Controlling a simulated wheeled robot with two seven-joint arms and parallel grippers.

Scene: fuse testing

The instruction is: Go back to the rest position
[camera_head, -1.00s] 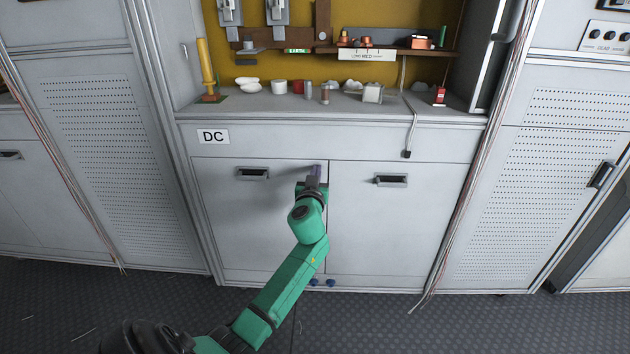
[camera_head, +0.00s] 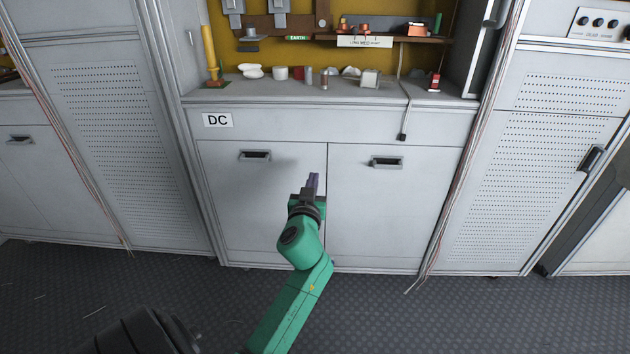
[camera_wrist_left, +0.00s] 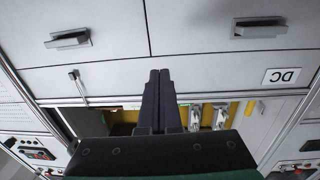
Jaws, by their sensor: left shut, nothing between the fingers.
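My left gripper (camera_head: 313,180) is at the end of my green arm, in front of the lower cabinet doors in the head view. It appears near the seam between the two doors, apart from the handles. Its two dark purple fingers are together with nothing between them. The closed fingers also show in the left wrist view (camera_wrist_left: 159,85), against the cabinet front. My right gripper is not in view.
The grey cabinet (camera_head: 265,205) has a left handle (camera_head: 255,156) and a right handle (camera_head: 386,162). A DC label (camera_head: 217,120) is above the doors. Small parts and a red-and-white item (camera_head: 434,83) stand on the counter (camera_head: 300,93). Dark floor (camera_head: 390,305) is clear at the front.

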